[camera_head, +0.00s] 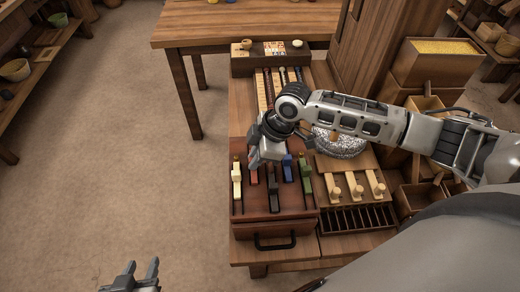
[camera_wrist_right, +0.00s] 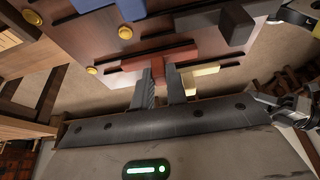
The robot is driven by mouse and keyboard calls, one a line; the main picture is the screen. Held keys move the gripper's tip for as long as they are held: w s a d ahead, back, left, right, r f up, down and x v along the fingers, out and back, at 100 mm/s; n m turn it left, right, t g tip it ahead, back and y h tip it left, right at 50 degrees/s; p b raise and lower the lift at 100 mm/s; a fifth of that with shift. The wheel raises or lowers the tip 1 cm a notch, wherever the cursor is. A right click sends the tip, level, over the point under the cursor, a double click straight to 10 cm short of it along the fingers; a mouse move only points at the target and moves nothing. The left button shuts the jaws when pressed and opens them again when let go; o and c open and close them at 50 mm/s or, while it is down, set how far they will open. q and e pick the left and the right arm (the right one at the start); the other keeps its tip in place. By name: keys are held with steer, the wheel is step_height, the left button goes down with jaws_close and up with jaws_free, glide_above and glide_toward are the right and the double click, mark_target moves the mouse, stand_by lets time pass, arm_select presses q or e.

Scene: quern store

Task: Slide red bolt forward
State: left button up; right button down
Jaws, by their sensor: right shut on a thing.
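The red bolt (camera_head: 253,174) lies in a slot of the brown bolt board (camera_head: 290,206), between the cream bolt (camera_head: 237,178) and the dark bolt (camera_head: 273,190). My right gripper (camera_head: 256,161) is over the red bolt and hides part of it. In the right wrist view the red bolt (camera_wrist_right: 150,63) reaches between the fingertips of my right gripper (camera_wrist_right: 164,80), which is shut on it. My left gripper (camera_head: 142,275) is at the bottom of the head view, its fingers apart and empty, away from the board.
The blue bolt (camera_head: 288,169) and green bolt (camera_head: 305,176) are right of the dark one. Wooden pegs (camera_head: 357,190) stand on a board further right. A black handle (camera_head: 275,242) is on the front. Open floor (camera_head: 110,170) lies to the left.

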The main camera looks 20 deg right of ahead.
steer(key=c, duration=1.4)
jaws_free()
steer(key=shift+s+a, duration=0.1)
steer(key=shift+s, duration=0.25)
steer(key=shift+w, duration=0.1)
steer(key=shift+r, duration=0.2)
steer(key=v, duration=1.5)
steer(key=shift+r, duration=0.3)
